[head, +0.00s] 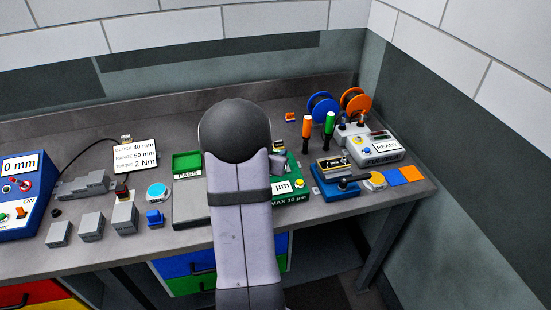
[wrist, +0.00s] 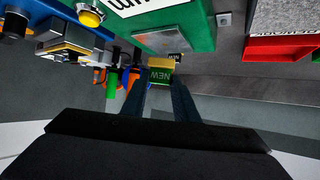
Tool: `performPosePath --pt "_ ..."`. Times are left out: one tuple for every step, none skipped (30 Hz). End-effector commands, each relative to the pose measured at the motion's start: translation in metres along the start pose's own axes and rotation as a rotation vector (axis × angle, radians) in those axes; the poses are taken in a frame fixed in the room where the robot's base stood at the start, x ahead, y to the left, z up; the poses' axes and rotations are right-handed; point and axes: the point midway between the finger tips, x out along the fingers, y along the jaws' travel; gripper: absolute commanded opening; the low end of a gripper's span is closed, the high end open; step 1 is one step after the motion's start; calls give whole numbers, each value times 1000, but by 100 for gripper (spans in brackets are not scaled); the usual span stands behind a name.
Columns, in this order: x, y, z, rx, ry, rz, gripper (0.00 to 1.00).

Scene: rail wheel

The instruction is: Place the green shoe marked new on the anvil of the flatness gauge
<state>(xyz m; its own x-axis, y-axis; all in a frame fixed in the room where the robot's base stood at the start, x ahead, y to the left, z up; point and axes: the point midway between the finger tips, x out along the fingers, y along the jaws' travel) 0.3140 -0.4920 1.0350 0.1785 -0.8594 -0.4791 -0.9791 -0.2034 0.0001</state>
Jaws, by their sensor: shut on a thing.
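The green flatness gauge (wrist: 178,38) is close beyond the shoe in that view. I cannot tell whether the shoe touches anything. In the head view the gauge (head: 292,196) shows to the right of my arm, with a white µm display and "MAX 10 µm" on its front.
A green PASS tray (head: 187,162) stands left of my arm. A red tray (wrist: 280,48) shows in the wrist view. Right of the gauge are a blue fixture (head: 336,188), upright orange- and green-handled tools and a grey READY unit (head: 378,148). Grey blocks (head: 92,226) stand at left.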

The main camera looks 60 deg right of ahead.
Motion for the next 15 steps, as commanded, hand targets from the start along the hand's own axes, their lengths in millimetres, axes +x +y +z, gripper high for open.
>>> performPosePath --pt "4 0 7 -2 -4 2 5" --pt "5 0 9 -3 -3 2 5" --pt "7 0 13 -1 -3 2 5" --pt "8 0 15 -1 -2 2 5" --pt "9 0 17 -1 -1 1 5" --pt "10 0 18 -1 0 1 5" --pt "11 0 19 0 0 0 5" --pt "11 0 20 0 1 0 5" --pt "11 0 20 1 1 0 5" --pt "11 0 20 1 1 0 5" --pt "11 0 20 1 1 0 5" --pt "11 0 20 1 1 0 5" --pt "11 0 20 1 1 0 5" --pt "11 0 20 1 1 0 5" --pt "11 0 20 1 1 0 5"
